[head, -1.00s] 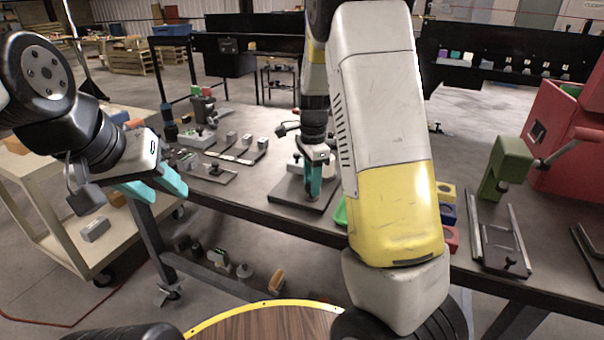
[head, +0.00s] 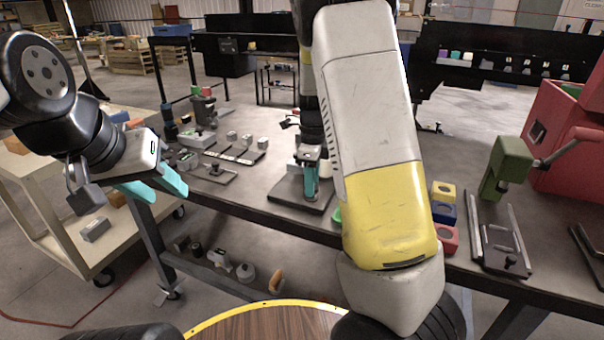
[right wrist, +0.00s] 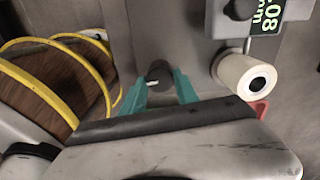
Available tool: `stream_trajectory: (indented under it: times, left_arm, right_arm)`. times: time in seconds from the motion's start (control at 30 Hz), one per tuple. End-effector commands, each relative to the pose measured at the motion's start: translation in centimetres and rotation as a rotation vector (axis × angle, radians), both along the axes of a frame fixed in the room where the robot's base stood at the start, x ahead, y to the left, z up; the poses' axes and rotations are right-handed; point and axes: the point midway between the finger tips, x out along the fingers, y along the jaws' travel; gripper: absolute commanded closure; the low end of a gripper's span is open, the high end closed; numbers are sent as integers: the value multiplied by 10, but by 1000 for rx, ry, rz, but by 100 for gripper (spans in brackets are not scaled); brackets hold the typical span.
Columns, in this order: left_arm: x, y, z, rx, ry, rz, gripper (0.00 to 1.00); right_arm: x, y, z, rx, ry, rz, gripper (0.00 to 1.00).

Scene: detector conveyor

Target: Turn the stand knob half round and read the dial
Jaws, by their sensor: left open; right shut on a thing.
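The stand has a dark base plate (head: 283,194) on the table, mostly behind my right gripper (head: 311,182). In the right wrist view the small dark round knob (right wrist: 159,71) sits between the teal fingertips of my right gripper (right wrist: 162,84), which is shut on it. The dark green dial display (right wrist: 268,22) is cut off by the frame's top edge; it shows turned digits ending in "08" and "mm". A white cylinder (right wrist: 232,72) with a dark bore is below the dial. My left gripper (head: 157,186) is open and empty, left of the table.
A cream cart (head: 60,230) stands at left under my left gripper. Small metal blocks (head: 240,140) lie behind the stand. Coloured blocks (head: 444,212), a green press (head: 507,165) and a red box (head: 565,140) are at right.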

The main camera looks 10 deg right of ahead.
Motion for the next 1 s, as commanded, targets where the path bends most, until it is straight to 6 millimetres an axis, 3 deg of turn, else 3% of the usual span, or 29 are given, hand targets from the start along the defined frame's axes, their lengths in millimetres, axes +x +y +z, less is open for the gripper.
stream_trajectory:
  times: [0.43,0.47,0.57,0.87,1.0]
  left_arm:
    - [0,0,0,0,0,0,57]
    - [0,0,0,0,0,0,57]
    - [0,0,0,0,0,0,57]
    - [0,0,0,0,0,0,57]
    - [0,0,0,0,0,0,57]
  right_arm:
    - [1,0,1,0,-4,-10,100]
    - [1,0,1,0,-4,-10,62]
    - [1,0,1,0,-3,-10,42]
    - [0,0,1,0,-1,-9,42]
    - [1,0,11,1,-5,-9,42]
